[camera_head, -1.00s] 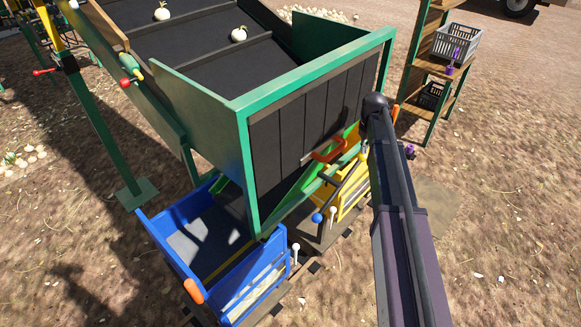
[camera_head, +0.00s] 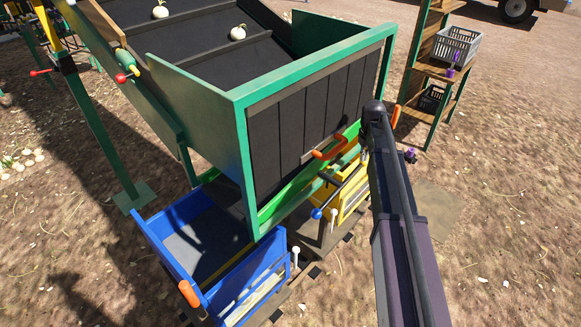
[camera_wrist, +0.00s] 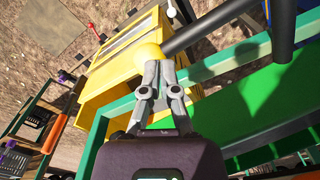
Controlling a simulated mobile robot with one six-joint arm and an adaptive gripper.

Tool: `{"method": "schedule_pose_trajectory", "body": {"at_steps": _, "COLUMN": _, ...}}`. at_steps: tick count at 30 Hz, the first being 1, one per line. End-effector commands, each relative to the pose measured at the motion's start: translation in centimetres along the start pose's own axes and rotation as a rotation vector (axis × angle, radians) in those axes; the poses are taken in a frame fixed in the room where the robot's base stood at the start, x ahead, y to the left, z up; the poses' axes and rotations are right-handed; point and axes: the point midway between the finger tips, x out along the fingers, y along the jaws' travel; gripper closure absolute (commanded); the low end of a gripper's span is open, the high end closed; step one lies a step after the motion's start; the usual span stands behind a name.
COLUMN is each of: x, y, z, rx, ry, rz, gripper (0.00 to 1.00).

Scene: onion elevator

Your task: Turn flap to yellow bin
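A bright green panel, apparently the flap (camera_head: 290,190), shows under the black-curtained chute, above and between the bins. The yellow bin (camera_head: 352,190) stands on the right, partly behind my arm; it also shows in the wrist view (camera_wrist: 105,85). The blue bin (camera_head: 238,283) stands on the left. A dark lever has a blue knob (camera_head: 316,213) in the head view. In the wrist view a yellow knob (camera_wrist: 150,53) ends a grey bar. My gripper (camera_wrist: 160,66) has its fingertips together right at this knob, seemingly touching it. Nothing is visibly held between them.
The chute's green frame (camera_head: 243,165) and an orange handle (camera_head: 330,150) are close to my arm. Several white-topped posts stand by the bins. Bare ground is free at the right.

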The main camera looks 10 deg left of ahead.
Motion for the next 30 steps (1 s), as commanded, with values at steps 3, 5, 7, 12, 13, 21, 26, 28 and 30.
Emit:
{"method": "schedule_pose_trajectory", "body": {"at_steps": 3, "x": 0.8, "y": 0.0, "z": 0.0, "rx": 0.0, "ry": 0.0, "rz": 0.0, "gripper": 1.0}}
{"method": "schedule_pose_trajectory", "body": {"at_steps": 5, "x": 1.0, "y": 0.0, "z": 0.0, "rx": 0.0, "ry": 0.0, "rz": 0.0, "gripper": 1.0}}
{"method": "schedule_pose_trajectory", "body": {"at_steps": 7, "x": 1.3, "y": 0.0, "z": 0.0, "rx": 0.0, "ry": 0.0, "rz": 0.0, "gripper": 1.0}}
{"method": "schedule_pose_trajectory", "body": {"at_steps": 12, "x": 2.0, "y": 0.0, "z": 0.0, "rx": 0.0, "ry": 0.0, "rz": 0.0, "gripper": 1.0}}
{"method": "schedule_pose_trajectory", "body": {"at_steps": 13, "x": 2.1, "y": 0.0, "z": 0.0, "rx": 0.0, "ry": 0.0, "rz": 0.0, "gripper": 1.0}}
{"method": "schedule_pose_trajectory", "body": {"at_steps": 21, "x": 3.3, "y": 0.0, "z": 0.0, "rx": 0.0, "ry": 0.0, "rz": 0.0, "gripper": 1.0}}
{"method": "schedule_pose_trajectory", "body": {"at_steps": 26, "x": 3.9, "y": 0.0, "z": 0.0, "rx": 0.0, "ry": 0.0, "rz": 0.0, "gripper": 1.0}}
{"method": "schedule_pose_trajectory", "body": {"at_steps": 28, "x": 4.2, "y": 0.0, "z": 0.0, "rx": 0.0, "ry": 0.0, "rz": 0.0, "gripper": 1.0}}
{"method": "schedule_pose_trajectory", "body": {"at_steps": 30, "x": 4.5, "y": 0.0, "z": 0.0, "rx": 0.0, "ry": 0.0, "rz": 0.0, "gripper": 1.0}}
